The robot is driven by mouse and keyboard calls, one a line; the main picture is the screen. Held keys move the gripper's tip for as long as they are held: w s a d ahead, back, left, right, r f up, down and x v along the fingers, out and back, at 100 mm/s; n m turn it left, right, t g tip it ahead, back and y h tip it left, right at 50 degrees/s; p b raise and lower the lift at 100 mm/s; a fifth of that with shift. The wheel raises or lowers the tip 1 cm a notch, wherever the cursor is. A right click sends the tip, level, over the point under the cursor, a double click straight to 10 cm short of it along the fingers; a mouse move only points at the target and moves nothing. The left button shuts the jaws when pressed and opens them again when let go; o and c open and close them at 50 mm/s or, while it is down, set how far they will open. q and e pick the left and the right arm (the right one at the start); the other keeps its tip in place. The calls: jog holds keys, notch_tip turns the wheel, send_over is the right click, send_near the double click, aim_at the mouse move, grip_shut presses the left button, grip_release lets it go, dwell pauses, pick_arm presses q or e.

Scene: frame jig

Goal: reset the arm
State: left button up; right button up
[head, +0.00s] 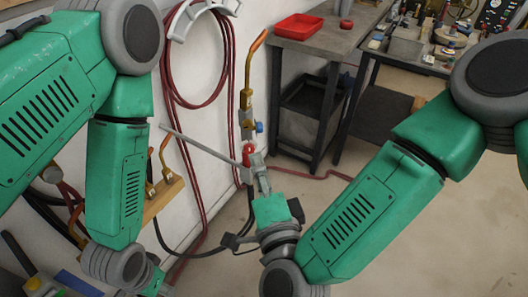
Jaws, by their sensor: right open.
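My right arm comes in from the right, bends at the bottom and points up the picture. My right gripper (261,176) is at its end, small and partly hidden by the wrist. It is open and lies against the picture of the wall-side tools. A thin grey rod (200,146) and a red part (248,155) show right by it; I cannot tell whether they touch it. My left arm hangs down at the left, and its wrist runs out at the bottom edge.
A grey bench (325,38) at the back carries a red tray (298,27). A dark bin (304,113) stands below. A torch with a brass tip (252,62) and dark red hoses (228,95) hang along the white wall.

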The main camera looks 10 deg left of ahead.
jog(key=s+d+f+n+g+h, duration=0.1)
jog(key=s+d+f+n+g, duration=0.1)
jog(key=d+f+n+g, duration=0.5)
jog(key=s+d+f+n+g+h, duration=0.1)
jog(key=s+d+f, duration=0.2)
jog(key=d+f, duration=0.5)
jog(key=s+d+f+n+g+h, duration=0.1)
jog(key=s+d+f+g+h, duration=0.2)
jog(key=s+d, duration=0.4)
jog(key=s+d+f+n+g+h, duration=0.2)
jog(key=s+d+f+g, duration=0.2)
jog(key=d, duration=1.1)
jog(key=s+f+b, duration=0.1)
jog(key=s+f, duration=0.1)
jog(key=s, duration=0.1)
jog(key=shift+s+f+g+h, duration=0.25)
jog(key=shift+f+g+h, duration=0.05)
jog(key=shift+h, duration=0.1)
jog(key=shift+w, duration=0.15)
